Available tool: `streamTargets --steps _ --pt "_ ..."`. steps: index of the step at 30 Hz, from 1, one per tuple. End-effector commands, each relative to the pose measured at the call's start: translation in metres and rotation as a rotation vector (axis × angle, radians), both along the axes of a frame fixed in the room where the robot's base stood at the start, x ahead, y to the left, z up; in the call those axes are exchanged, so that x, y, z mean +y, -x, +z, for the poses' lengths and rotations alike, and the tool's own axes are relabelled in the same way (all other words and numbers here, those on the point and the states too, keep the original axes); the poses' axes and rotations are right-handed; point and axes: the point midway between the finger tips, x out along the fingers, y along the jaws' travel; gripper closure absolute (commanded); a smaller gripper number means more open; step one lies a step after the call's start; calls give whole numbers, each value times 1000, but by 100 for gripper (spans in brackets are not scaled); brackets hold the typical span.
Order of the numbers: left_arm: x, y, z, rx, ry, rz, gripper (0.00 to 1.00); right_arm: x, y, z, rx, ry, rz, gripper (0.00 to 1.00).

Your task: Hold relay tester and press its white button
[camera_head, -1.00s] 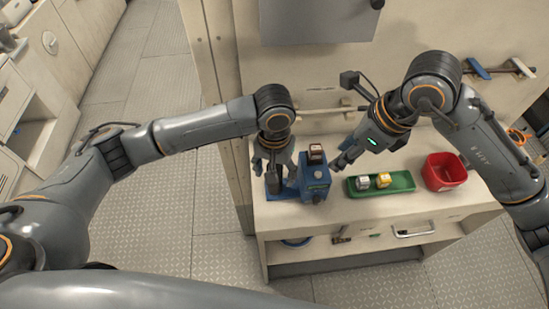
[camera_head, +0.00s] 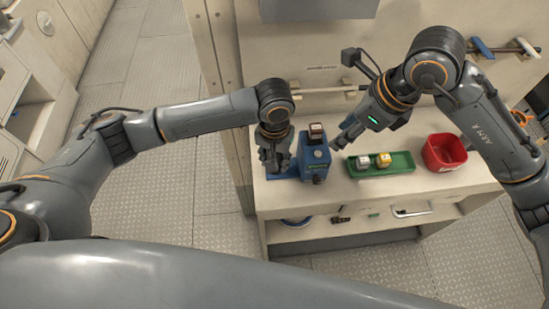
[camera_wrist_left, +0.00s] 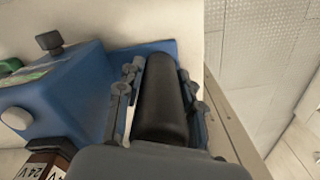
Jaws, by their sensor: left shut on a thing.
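The relay tester (camera_head: 315,160) is a blue box on the left end of the bench. A brown relay block (camera_head: 316,130) with a pale top sits on it, marked 24 V in the left wrist view (camera_wrist_left: 45,165). Its round white button (camera_wrist_left: 16,118) shows at the left of that view, and a dark knob (camera_wrist_left: 49,41) stands behind. My left gripper (camera_head: 273,165) is shut around the tester's upright black handle (camera_wrist_left: 160,100), one finger on each side. My right gripper (camera_head: 343,138) is just right of the tester, apart from it; its finger gap is unclear.
A green tray (camera_head: 408,168) with a grey and a yellow block (camera_head: 384,159) lies right of the tester. A red bin (camera_head: 444,152) stands farther right. The bench's left edge is close to my left gripper. A lower shelf holds small items.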

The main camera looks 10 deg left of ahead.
Motion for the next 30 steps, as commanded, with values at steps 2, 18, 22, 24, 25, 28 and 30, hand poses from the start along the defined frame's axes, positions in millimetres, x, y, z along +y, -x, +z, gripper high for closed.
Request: streamTargets --steps 2,18,22,24,25,28,30 --pt "0 0 0 0 0 0 100 0 0 0 0 0 0 62" --pt "0 0 0 -1 0 1 100 0 0 0 0 0 0 100" --pt "0 0 0 -1 0 1 100 0 0 0 0 0 0 100" --pt "0 0 0 -1 0 1 100 0 0 0 0 0 0 100" --pt "0 0 0 -1 0 1 100 0 0 0 0 0 0 100" --pt "0 0 0 -1 0 1 100 0 0 0 0 0 0 100" --pt "0 0 0 -1 0 1 100 0 0 0 0 0 0 100"
